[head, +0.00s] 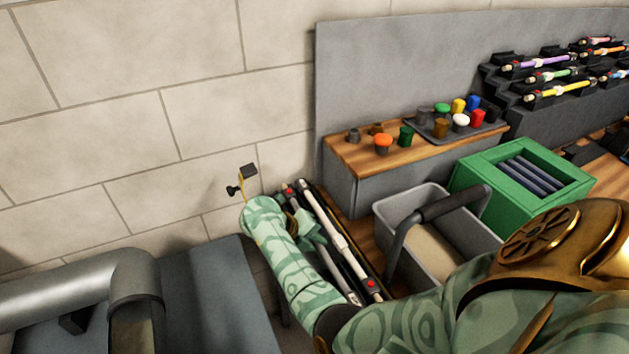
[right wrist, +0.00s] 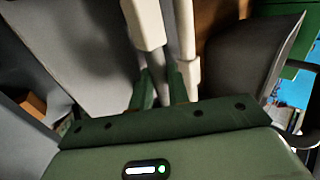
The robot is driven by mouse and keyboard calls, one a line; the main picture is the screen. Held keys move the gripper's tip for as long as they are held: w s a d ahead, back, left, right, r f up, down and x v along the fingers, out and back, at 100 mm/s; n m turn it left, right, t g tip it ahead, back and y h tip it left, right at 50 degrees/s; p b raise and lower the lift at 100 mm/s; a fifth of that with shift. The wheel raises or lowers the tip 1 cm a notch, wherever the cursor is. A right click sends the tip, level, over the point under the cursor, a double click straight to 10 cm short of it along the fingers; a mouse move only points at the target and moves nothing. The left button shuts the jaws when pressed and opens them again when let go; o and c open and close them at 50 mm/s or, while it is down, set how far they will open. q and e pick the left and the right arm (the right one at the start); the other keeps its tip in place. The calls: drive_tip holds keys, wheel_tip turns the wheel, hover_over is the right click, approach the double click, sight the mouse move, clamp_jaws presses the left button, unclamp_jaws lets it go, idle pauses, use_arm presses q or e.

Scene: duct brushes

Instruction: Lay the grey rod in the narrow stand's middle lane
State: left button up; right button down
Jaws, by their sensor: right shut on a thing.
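The narrow stand (head: 373,293) is a dark, long rack against the wall in the head view, with red marks near its ends. A white-sleeved rod (head: 330,218) lies along it. My right gripper (head: 312,228) reaches down over the stand and is shut on the grey rod (head: 327,263), which runs roughly parallel to the white-sleeved one. In the right wrist view the grey rod (right wrist: 157,72) passes between the two green fingers (right wrist: 162,88), with another pale rod close at its right. The arm hides part of the stand, and I cannot tell which lane the grey rod is over. My left gripper is out of view.
A grey bin (head: 409,205) with a dark handle stands right of the stand, with a green crate (head: 478,204) beyond. A wooden-topped shelf (head: 352,155) holds coloured caps. A stepped rack (head: 515,88) of coloured brushes is at the back right. A grey pipe (head: 75,295) crosses the left.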

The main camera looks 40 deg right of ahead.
drive_tip(key=c, duration=1.3)
unclamp_jaws()
drive_tip(key=shift+s, duration=0.1)
drive_tip(key=shift+o, duration=0.2)
drive_tip(key=shift+a, duration=0.1)
drive_tip(key=p+v, duration=0.8)
drive_tip(key=v, duration=0.8)
drive_tip(key=shift+r, duration=0.2)
drive_tip(key=shift+f, duration=0.1)
